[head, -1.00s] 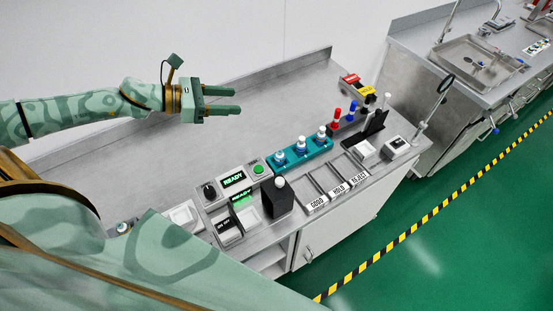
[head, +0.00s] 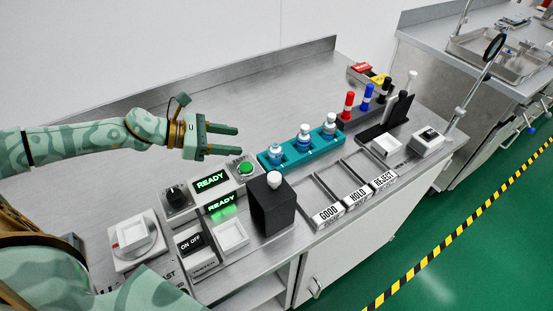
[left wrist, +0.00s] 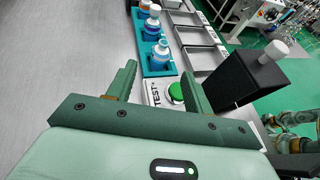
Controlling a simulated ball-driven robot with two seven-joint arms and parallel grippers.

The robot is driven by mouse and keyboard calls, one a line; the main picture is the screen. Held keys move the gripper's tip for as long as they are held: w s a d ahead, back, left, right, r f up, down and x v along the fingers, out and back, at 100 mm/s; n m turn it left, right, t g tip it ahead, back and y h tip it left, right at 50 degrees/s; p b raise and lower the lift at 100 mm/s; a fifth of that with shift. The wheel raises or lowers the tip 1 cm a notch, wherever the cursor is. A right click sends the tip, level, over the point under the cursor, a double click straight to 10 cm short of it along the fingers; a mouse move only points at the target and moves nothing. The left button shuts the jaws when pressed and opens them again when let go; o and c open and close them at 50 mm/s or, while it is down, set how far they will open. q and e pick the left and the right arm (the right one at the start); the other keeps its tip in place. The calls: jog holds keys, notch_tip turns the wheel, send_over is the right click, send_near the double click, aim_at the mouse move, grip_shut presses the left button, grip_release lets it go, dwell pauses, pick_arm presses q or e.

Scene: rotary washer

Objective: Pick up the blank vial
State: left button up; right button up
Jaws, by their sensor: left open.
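The teal rack (head: 299,159) also shows in the left wrist view (left wrist: 160,69). My left gripper (head: 238,140) is open and empty, above the bench to the left of the rack and near a green button (head: 246,168). In the left wrist view its fingers (left wrist: 159,72) point toward the rack.
A black block (head: 272,209) with a white top stands in front of the rack. GOOD (head: 328,215), HOLD and REJECT trays lie to its right. READY displays (head: 211,182) and switches are at left. Markers (head: 348,104) stand behind right.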

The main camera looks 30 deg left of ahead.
aim_at(275, 144)
pick_arm(q)
jog(key=x, duration=0.6)
jog(key=shift+w+d+r, duration=0.1)
jog(key=shift+d, duration=0.05)
jog(key=x, duration=0.6)
jog(key=shift+d, duration=0.25)
jog(key=shift+s, duration=0.2)
jog(key=shift+c, duration=0.3)
jog(key=c, duration=0.9)
